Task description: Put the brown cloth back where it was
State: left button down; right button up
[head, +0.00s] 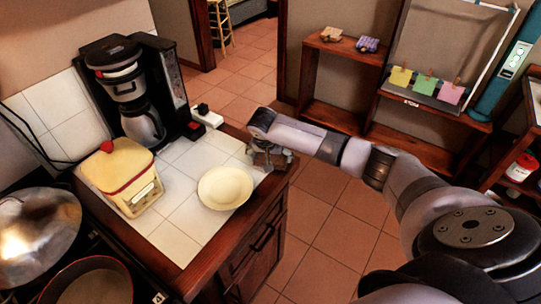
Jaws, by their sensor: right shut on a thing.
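My right gripper (270,162) points down at the right edge of the white-tiled counter (200,160), just right of a cream plate (225,187). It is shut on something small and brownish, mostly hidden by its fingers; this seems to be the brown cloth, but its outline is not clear. A folded tan item (331,34) and a purple and yellow item (368,44) lie on top of the low wooden shelf at the back. I cannot tell for sure what they are. My left gripper is not in view.
A coffee maker (135,95) and a yellow canister with a red knob (122,175) stand on the counter. Pans (90,282) sit at lower left. A board with colored notes (425,85) stands on the shelf at right. The tiled floor (335,225) between is clear.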

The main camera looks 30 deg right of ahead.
jog(key=shift+f, duration=0.25)
jog(key=shift+f, duration=0.15)
jog(key=o, duration=0.7)
jog(key=shift+o, duration=0.2)
jog(key=shift+r, duration=0.25)
jog(key=b+v, duration=0.1)
jog(key=v, duration=1.1)
jog(key=shift+f, duration=0.1)
